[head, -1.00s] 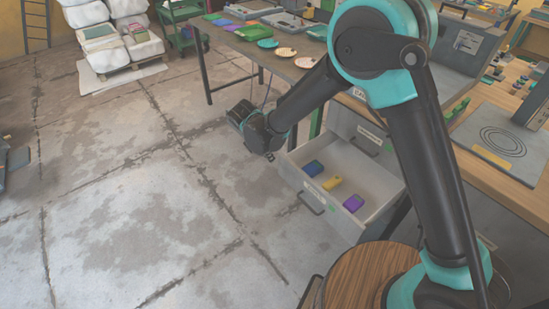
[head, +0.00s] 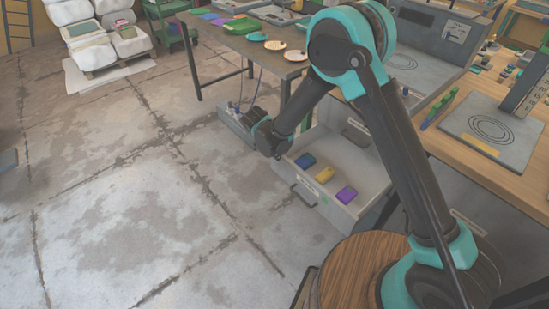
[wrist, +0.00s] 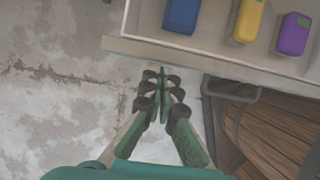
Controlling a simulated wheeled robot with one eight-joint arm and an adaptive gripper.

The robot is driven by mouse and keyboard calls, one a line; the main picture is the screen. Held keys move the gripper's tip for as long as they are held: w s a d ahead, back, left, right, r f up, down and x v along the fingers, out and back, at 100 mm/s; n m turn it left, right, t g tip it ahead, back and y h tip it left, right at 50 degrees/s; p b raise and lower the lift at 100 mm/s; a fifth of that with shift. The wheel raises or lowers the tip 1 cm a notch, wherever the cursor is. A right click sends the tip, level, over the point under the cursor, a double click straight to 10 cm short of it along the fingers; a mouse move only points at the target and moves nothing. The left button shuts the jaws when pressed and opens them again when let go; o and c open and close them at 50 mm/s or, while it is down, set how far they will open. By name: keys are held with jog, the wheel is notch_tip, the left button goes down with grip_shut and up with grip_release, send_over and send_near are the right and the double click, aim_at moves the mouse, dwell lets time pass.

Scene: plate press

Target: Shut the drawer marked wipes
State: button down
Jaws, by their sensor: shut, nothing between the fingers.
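A grey drawer (head: 370,208) stands pulled out under the workbench in the head view. It holds a blue block (head: 305,161), a yellow block (head: 325,174) and a purple block (head: 347,194). Its front carries a handle (head: 304,195) and a label too small to read. In the wrist view its front rim (wrist: 205,56) crosses above my fingertips, with the blocks behind it. My gripper (wrist: 163,73) is shut and empty, outside the drawer in front of its rim. I cannot tell whether it touches the front. In the head view my forearm's end hides the fingertips.
The wooden bench (head: 480,160) with a press plate (head: 492,131) stands at the right. A dark table (head: 235,46) with coloured plates is behind. A grey box (head: 236,122) is on the floor beyond my wrist. Open concrete floor (head: 120,200) lies left.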

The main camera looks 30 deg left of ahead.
jog(key=shift+w, duration=0.15)
jog(key=w+d, duration=0.4)
jog(key=w, duration=0.7)
jog(key=w+d, duration=0.5)
jog(key=w, duration=0.5)
jog(key=shift+w, duration=0.4)
